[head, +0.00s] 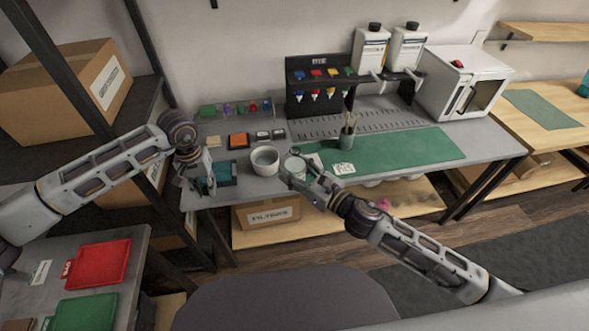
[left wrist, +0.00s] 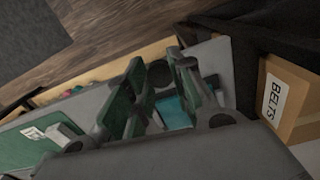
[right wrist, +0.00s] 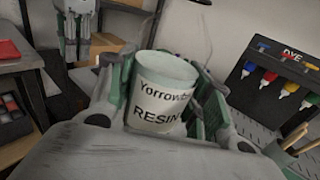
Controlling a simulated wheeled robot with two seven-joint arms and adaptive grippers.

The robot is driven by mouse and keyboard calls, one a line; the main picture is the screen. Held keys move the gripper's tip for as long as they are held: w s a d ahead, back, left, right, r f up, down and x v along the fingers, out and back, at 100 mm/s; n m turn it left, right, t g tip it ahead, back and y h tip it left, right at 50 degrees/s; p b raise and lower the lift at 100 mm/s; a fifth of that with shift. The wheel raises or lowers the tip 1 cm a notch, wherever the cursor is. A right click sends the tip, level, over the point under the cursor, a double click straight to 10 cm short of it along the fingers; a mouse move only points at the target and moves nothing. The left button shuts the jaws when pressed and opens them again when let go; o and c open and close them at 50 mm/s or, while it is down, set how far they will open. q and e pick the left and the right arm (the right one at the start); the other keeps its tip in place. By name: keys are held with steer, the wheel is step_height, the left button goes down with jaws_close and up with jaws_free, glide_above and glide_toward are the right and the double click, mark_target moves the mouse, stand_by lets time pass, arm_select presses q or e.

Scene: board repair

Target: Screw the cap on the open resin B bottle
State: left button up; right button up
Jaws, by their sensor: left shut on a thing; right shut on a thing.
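My right gripper (head: 294,174) is shut on a pale jar (right wrist: 165,75). The jar stands upright between the fingers, its label reading "RESIN"; the letter after it is hidden. Its top looks pale and no dark cap shows on it. It also shows in the head view (head: 295,164), at the bench's front edge. My left gripper (head: 203,187) is at the bench's front left corner, left of the jar and apart from it. In the left wrist view its fingers are shut on a small dark round thing (left wrist: 160,73), which looks like a cap.
A white bowl (head: 265,161) stands between my grippers. A teal tray (head: 223,173) is beside the left gripper. A brush cup (head: 347,138) and green mat (head: 400,150) lie right. Two black-capped white bottles (head: 371,45) stand high at the back, near a dye rack (head: 320,85).

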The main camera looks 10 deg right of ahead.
arm_select(q)
steer(key=w+d+r+m, duration=0.2)
steer(key=w+d+r, duration=0.1)
steer(key=d+r, duration=0.65)
steer(key=w+d+r+m, duration=0.1)
steer(key=w+d+r, duration=0.3)
steer(key=d+r, duration=0.55)
steer(key=s+d+r, duration=0.4)
steer(key=d+r, duration=0.4)
steer(key=r, duration=0.1)
steer(key=s+f+n, duration=0.1)
steer(key=n, duration=0.1)
steer(key=s+f+n, duration=0.1)
steer(key=s+n, duration=0.1)
steer(key=n, duration=0.1)
steer(key=s+f+n, duration=0.1)
steer(key=s+n, duration=0.1)
steer(key=n, duration=0.1)
steer(key=shift+f, duration=0.1)
steer(key=shift+a+n, duration=0.1)
steer(key=shift+n, duration=1.1)
steer(key=shift+s, duration=0.1)
steer(key=shift+f, duration=0.1)
